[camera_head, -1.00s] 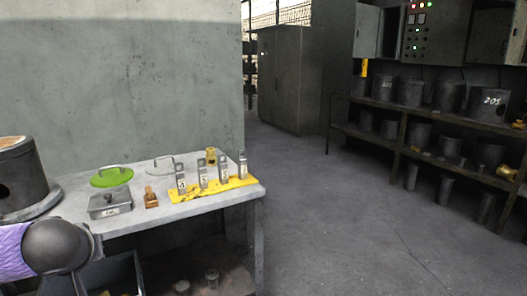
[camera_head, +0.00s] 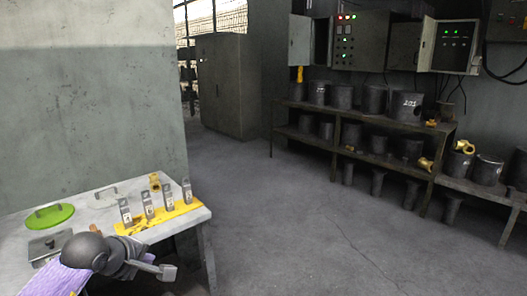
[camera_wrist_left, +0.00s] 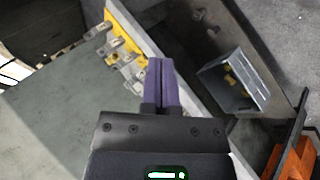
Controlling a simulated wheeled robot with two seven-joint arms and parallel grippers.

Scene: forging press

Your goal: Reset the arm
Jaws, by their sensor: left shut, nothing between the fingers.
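My left arm comes in at the lower left of the head view, with a purple sleeve and dark wrist. My left gripper (camera_head: 166,271) is in front of the table's front edge, near its right corner. In the left wrist view its two purple fingers (camera_wrist_left: 161,88) lie together, shut and empty. The table (camera_head: 80,208) stands against the wall, with a yellow holder (camera_head: 186,210) of several upright numbered metal tags on it. My right gripper does not show.
A green round lid (camera_head: 50,216) and a grey lidded box (camera_head: 46,246) are on the table. A shelf (camera_head: 345,149) with several dark buckets lines the right wall below control boxes (camera_head: 358,38). An open grey bin (camera_wrist_left: 232,85) shows in the wrist view. The floor in the middle is clear.

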